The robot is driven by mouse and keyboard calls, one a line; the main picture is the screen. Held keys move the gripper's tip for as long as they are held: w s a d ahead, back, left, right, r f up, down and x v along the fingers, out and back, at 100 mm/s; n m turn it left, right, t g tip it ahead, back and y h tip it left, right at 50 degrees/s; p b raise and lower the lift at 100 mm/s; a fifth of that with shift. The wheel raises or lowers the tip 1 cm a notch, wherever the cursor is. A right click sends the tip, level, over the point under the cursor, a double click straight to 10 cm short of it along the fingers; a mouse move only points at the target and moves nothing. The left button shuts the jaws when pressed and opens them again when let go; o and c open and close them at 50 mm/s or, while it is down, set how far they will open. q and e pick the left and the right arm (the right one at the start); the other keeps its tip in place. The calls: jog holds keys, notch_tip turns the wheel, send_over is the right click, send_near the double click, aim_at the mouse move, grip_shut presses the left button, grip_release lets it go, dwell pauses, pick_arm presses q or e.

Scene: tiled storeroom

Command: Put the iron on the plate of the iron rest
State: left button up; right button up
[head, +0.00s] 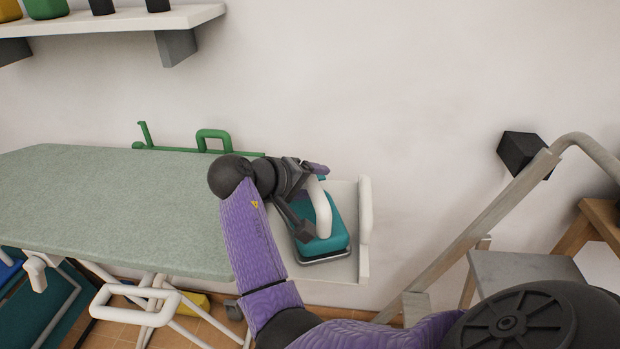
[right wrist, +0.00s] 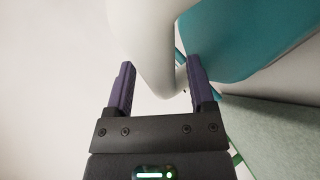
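The iron (head: 328,243) has a teal body and a white handle (head: 321,208). In the head view it appears to sit flat on the pale plate of the iron rest (head: 345,196), at the right end of the ironing board. My right gripper (head: 308,195) is at the handle, reaching in from the left. In the right wrist view the gripper (right wrist: 160,85) is open. The white handle (right wrist: 150,35) shows between and beyond its fingertips, with a gap at the left finger. Part of the iron is hidden behind the gripper. My left gripper is out of view.
The green ironing board (head: 110,205) spreads to the left, its top clear. A green rail (head: 213,136) runs along its back edge. A wall shelf (head: 120,20) with several containers is at upper left. A step ladder (head: 490,215) and a wooden stool (head: 590,225) stand at right.

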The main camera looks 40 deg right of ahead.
jog(key=shift+a+r, duration=0.1)
pick_arm(q)
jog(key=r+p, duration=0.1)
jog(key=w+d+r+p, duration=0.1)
jog(key=p, duration=0.1)
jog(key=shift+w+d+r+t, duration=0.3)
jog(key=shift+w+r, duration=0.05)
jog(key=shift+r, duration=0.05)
pick_arm(e)
jog(key=v, duration=1.1)
jog(key=shift+a+r, duration=0.15)
jog(key=shift+a, duration=0.2)
